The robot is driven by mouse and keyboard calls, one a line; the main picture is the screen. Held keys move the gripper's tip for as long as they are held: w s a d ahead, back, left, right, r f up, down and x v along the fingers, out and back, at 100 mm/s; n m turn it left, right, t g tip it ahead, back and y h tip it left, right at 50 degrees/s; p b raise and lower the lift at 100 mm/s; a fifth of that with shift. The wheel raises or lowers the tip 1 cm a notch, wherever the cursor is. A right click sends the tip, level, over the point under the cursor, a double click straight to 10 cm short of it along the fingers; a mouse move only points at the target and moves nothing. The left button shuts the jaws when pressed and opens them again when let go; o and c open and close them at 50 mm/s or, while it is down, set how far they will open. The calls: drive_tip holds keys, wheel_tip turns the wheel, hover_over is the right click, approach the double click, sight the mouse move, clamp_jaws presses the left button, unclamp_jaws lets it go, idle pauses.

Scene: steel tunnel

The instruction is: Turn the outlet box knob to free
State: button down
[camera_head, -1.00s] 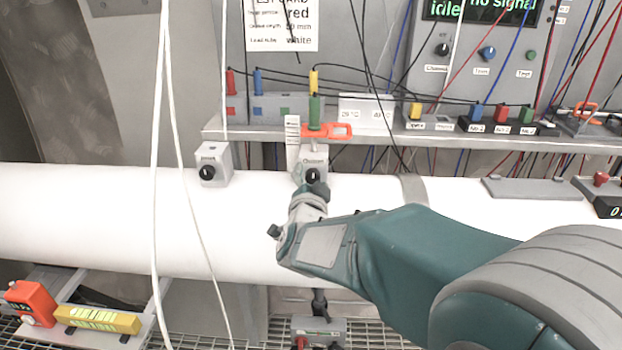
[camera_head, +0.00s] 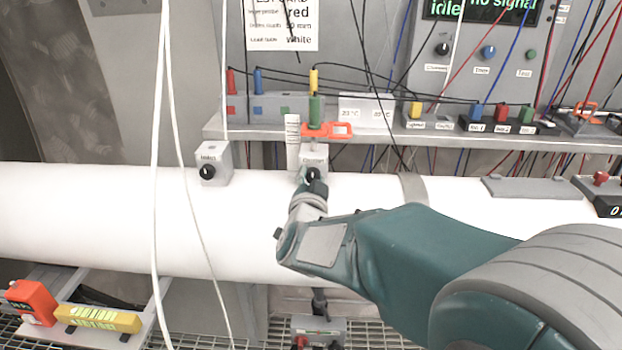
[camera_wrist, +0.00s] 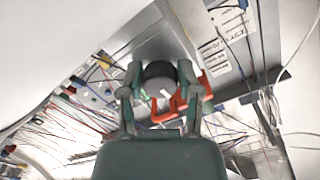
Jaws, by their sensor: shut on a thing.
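Two small grey boxes with black round knobs sit on the white pipe (camera_head: 90,205). My gripper (camera_head: 314,183) is at the right box (camera_head: 314,157), below the shelf; its label is too small to read surely. In the wrist view the two fingers of my gripper (camera_wrist: 160,88) are closed on either side of a dark round knob (camera_wrist: 160,70). The knob's pointer setting cannot be told. The left box (camera_head: 214,158) stands apart, with its own knob (camera_head: 207,172) in plain view. My wrist and fingers partly hide the right box's knob in the head view.
A shelf (camera_head: 370,132) with plugs and cables runs just above the boxes. An orange-red clip (camera_head: 328,129) is close above my gripper and also shows in the wrist view (camera_wrist: 178,103). White cables (camera_head: 157,200) hang at left. A pipe band (camera_head: 413,188) is at right.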

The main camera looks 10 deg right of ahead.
drive_tip(key=shift+c, duration=1.5)
unclamp_jaws()
drive_tip(key=v, duration=1.2)
drive_tip(key=shift+w, duration=0.1)
drive_tip(key=s+a+f+n+g+y, duration=0.25)
drive_tip(key=s+n+g+y, duration=0.2)
drive_tip(key=n+y, duration=0.35)
drive_tip(key=s+d+f+n+g+h, duration=0.2)
drive_tip(key=s+d+g, duration=0.4)
drive_tip(key=s, duration=0.6)
drive_tip(key=shift+d+f+g, duration=0.25)
drive_tip(key=shift+f+g, duration=0.3)
